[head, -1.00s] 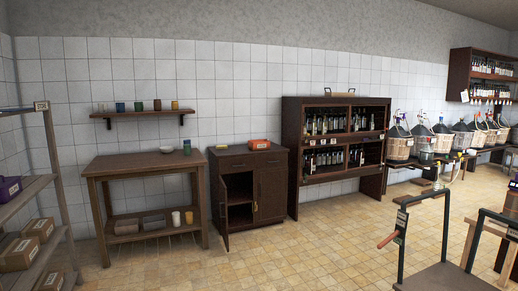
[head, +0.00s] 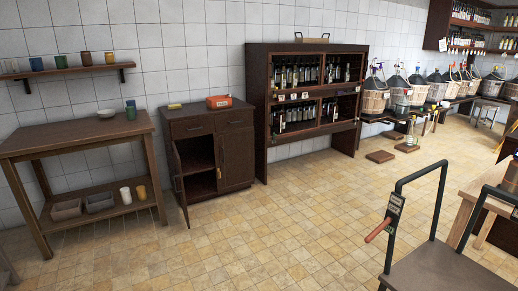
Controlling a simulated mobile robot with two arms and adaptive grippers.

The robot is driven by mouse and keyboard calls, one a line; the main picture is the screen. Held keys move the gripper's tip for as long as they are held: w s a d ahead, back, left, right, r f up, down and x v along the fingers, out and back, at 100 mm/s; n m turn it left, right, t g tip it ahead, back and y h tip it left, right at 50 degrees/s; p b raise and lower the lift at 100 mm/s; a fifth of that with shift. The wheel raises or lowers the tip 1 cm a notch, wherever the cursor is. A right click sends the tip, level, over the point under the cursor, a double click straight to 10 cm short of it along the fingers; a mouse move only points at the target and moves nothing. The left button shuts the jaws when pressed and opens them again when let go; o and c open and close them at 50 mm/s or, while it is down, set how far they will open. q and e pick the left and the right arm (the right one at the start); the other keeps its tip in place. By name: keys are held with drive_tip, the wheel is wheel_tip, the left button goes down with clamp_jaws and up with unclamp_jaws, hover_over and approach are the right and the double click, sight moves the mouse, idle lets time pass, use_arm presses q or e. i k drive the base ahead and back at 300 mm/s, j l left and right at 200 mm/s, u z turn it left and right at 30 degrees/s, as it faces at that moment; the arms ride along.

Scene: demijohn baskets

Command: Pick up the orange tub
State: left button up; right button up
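The orange tub (head: 218,103) sits on top of the dark wooden cabinet (head: 232,118), toward its right side, with a pale label on its front. It is across the room from me. Neither of my grippers shows in the head view, so their state is not visible.
The cabinet's left door (head: 181,187) stands open into the room. A wooden table (head: 75,142) is left of it, a bottle cabinet (head: 257,88) right. A cart with a black frame (head: 437,255) stands at the front right. The tiled floor (head: 250,235) between is clear.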

sight(220, 102)
drive_tip(key=i+l, duration=0.1)
drive_tip(key=i, duration=4.6)
drive_tip(key=j+u, duration=0.05)
